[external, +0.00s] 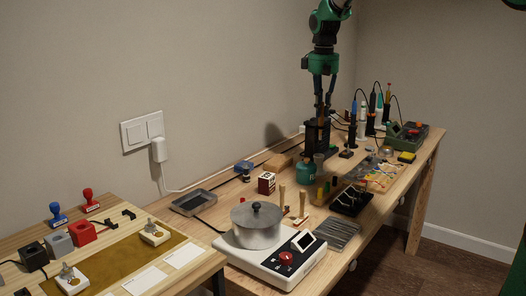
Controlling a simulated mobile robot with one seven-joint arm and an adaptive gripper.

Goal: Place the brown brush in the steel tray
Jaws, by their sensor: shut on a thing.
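My gripper (325,98) points down over the back of the workbench, above and in front of a black holder (317,134). Its fingers are close around a thin brown thing, seemingly the brown brush (321,106). It is small and partly covered by the fingers, and I cannot tell whether its lower end is clear of the holder. A shallow grey rectangular tray (193,202), likely the steel tray, lies at the bench's left end near the wall. It looks empty.
A hot plate (270,262) with a lidded pot (256,226) stands at the front left. Soldering tools (372,106) stand behind right.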

